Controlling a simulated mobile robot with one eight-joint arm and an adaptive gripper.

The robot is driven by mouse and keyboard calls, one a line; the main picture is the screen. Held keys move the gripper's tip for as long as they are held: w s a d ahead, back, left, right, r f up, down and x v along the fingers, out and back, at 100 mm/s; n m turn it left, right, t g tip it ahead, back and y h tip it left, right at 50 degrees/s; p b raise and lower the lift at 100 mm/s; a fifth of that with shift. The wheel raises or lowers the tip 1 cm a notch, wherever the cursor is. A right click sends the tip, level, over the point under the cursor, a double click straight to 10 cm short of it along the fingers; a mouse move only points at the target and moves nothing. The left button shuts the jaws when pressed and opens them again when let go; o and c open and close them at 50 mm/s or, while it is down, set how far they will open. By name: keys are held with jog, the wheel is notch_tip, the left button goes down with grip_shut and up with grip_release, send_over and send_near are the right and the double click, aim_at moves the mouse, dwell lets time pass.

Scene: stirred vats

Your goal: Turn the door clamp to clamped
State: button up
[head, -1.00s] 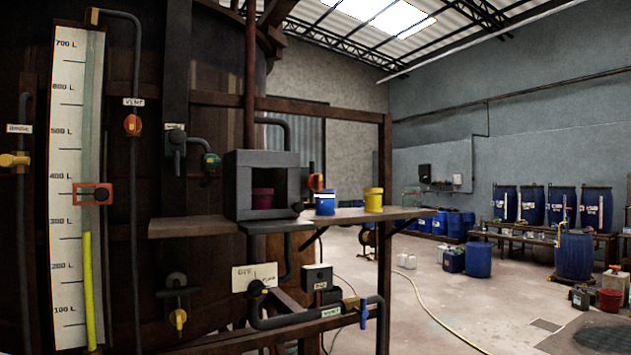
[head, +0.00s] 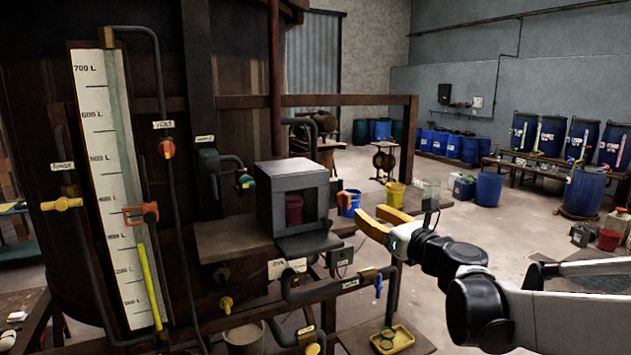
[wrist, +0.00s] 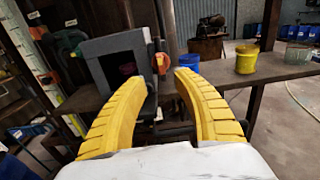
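A grey box (head: 292,180) with an open front stands on the brown shelf, and a maroon cup (head: 294,209) is inside it. A dark flat flap (head: 310,244) juts out below the opening and looks like its lowered door. An orange-red handle (head: 345,198) shows at the box's right side; it also shows in the wrist view (wrist: 161,62). I cannot tell for sure whether this is the door clamp, or its setting. My gripper (head: 369,216) is open and empty, its yellow fingers pointing toward the box from the right. In the wrist view my gripper (wrist: 163,78) shows nothing between the fingertips.
A blue cup (head: 349,203) and a yellow cup (head: 394,194) stand on the shelf (head: 230,238) behind my gripper. Pipes and valves, including a blue-handled one (head: 378,287), run below the shelf. A yellow tray (head: 392,340) lies low in front. Floor is free at right.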

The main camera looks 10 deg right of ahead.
aim_at(349, 201)
jog(key=p+x, duration=0.1)
jog(key=x, duration=0.9)
jog(key=shift+w+a, duration=0.1)
jog(key=shift+w, duration=0.3)
jog(key=shift+s, duration=0.1)
grip_shut()
